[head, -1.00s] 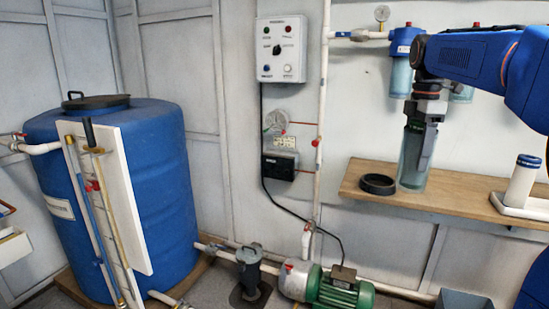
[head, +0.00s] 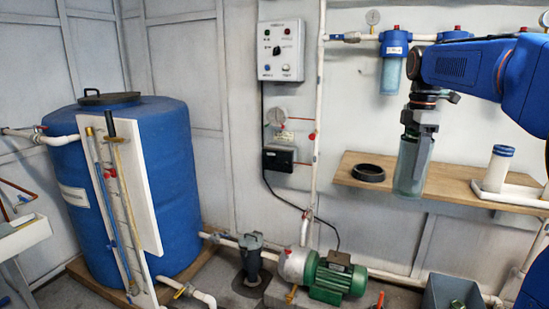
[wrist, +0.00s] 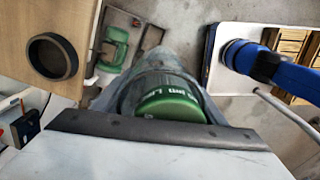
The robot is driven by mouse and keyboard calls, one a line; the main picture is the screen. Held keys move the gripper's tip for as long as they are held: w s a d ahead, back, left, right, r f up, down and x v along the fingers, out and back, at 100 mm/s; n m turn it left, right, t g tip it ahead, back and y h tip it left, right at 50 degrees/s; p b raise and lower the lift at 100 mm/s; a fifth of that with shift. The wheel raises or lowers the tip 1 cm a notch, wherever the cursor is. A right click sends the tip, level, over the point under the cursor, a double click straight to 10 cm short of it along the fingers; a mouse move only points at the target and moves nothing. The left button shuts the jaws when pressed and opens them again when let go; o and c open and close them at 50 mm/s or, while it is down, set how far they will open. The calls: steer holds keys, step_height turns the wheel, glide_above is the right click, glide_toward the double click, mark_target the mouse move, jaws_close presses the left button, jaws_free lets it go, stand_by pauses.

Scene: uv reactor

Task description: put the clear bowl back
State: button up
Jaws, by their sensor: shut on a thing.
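The clear bowl (head: 410,172) is a see-through, faintly green cylinder. It hangs upright from my gripper (head: 417,138) in front of the wooden shelf, its lower end level with the shelf's front edge in the head view. My gripper is shut on it. The wrist view looks past the fingers at a round green thing with lettering, with greyish see-through walls around it. On the wall pipe, a blue filter head (head: 396,42) carries its own clear bowl (head: 391,76). My arm hides most of the heads to its right.
A black ring (head: 368,173) lies on the wooden shelf (head: 352,158), left of the held bowl; it also shows in the wrist view (wrist: 52,57). A white cylinder with a blue top (head: 497,168) stands at the right. A green pump (head: 340,279) is on the floor below.

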steer(key=w+a+f+m, duration=0.2)
steer(key=f+m, duration=0.3)
steer(key=f, duration=1.7)
steer(key=w+a+f+m, duration=0.3)
steer(key=w+f+m, duration=0.2)
steer(key=f, duration=1.7)
steer(key=w+a+f+m, duration=0.3)
steer(key=f+m, duration=0.3)
steer(key=f, duration=1.6)
steer(key=shift+w, duration=0.65)
steer(key=shift+a, duration=0.15)
